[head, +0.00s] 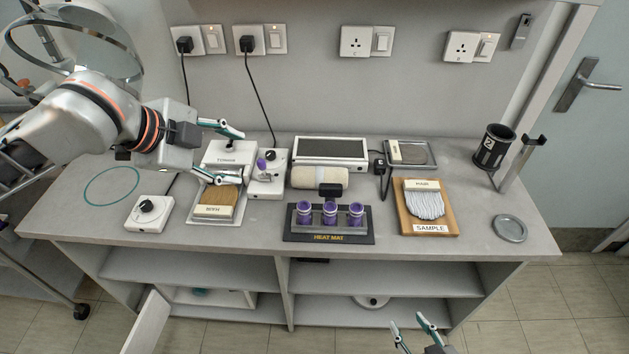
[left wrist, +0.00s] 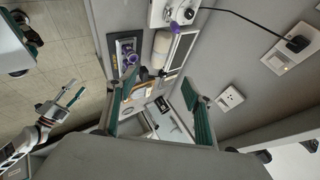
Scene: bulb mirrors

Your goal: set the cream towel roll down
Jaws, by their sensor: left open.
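The cream towel roll (head: 319,178) lies on its side on the grey worktop (head: 270,228), behind the heat mat and in front of a dark-topped white panel. It also shows in the left wrist view (left wrist: 161,47). A black block hides part of its front. My left gripper (head: 242,155) is open and empty, above the back left of the worktop, left of the roll and apart from it. Its spread fingers show in the left wrist view (left wrist: 162,83). My right gripper (head: 413,328) is open and empty, low in front of the worktop.
The heat mat (head: 295,238) carries a rack with purple-topped vials. A white device with a purple knob (head: 266,184) stands between my left gripper and the roll. The sample board (head: 448,222), a black cup (head: 493,148) and a round dish (head: 509,229) are at right.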

